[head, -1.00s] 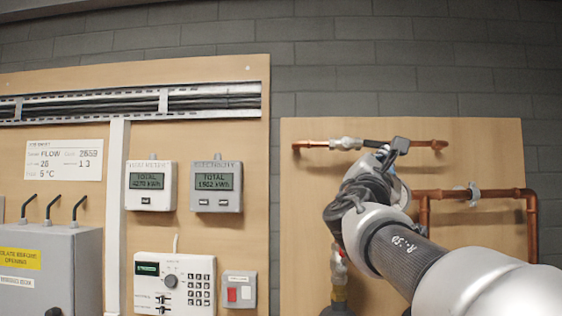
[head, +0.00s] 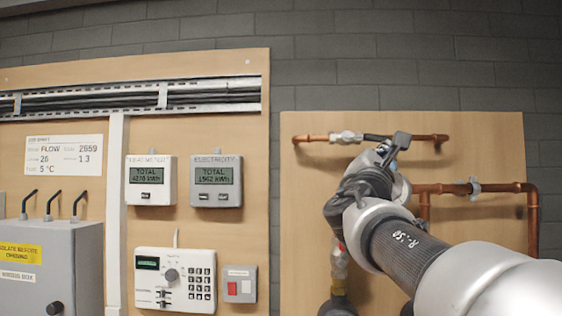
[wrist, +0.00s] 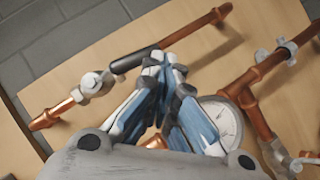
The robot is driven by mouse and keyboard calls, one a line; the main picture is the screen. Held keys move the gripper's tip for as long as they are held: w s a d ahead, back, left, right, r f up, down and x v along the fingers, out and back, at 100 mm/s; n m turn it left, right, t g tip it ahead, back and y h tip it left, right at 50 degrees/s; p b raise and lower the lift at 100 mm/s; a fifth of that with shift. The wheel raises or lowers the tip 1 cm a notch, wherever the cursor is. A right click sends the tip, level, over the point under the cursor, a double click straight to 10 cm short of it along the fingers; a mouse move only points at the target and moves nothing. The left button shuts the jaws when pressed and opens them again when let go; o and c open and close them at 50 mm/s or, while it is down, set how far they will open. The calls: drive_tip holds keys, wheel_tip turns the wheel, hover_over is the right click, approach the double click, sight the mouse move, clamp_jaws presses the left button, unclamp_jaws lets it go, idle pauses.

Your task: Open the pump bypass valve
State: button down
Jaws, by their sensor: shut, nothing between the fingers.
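The valve (head: 346,138) is a pale metal body on the upper horizontal copper pipe of the right-hand board. In the wrist view its body (wrist: 92,84) shows left of my fingers. Its black lever handle (wrist: 130,61) lies roughly along the pipe, pointing away from the body toward my fingers; it also shows in the head view (head: 373,137). My gripper (wrist: 163,58) is shut and empty, with its fingertips at the free end of the handle. I cannot tell whether they touch it. In the head view my wrist hides part of the pipe behind.
A round gauge (wrist: 222,122) and a lower copper pipe (head: 450,188) with a clamp lie right of my gripper. Another valve with a red part (head: 340,262) sits below left of my arm. Meters and a control box (head: 175,280) fill the left board.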

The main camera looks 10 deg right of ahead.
drive_tip(key=v, duration=1.2)
drive_tip(key=shift+r, duration=0.1)
drive_tip(key=s+d+f+m+g+y, duration=0.2)
drive_tip(key=s+f+m+g, duration=0.25)
drive_tip(key=f, duration=0.75)
drive_tip(key=s+d+f+m+g+y, duration=0.25)
drive_tip(key=s+f+m+g, duration=0.2)
drive_tip(key=f, duration=0.75)
drive_tip(key=s+a+f+m+g+y, duration=0.1)
drive_tip(key=s+a+f+m+y, duration=0.2)
drive_tip(key=f, duration=0.4)
drive_tip(key=s+a+f+m+g+y, duration=0.1)
drive_tip(key=s+a+f+m+y, duration=0.2)
drive_tip(key=s+a+f, duration=0.3)
drive_tip(key=s+a+f+m+g+y, duration=0.1)
drive_tip(key=s+a+f+m+y, duration=0.2)
drive_tip(key=a+f, duration=0.4)
drive_tip(key=shift+s+a+f+g+y, duration=0.35)
drive_tip(key=shift+s+f+y, duration=0.4)
drive_tip(key=shift+f, duration=0.25)
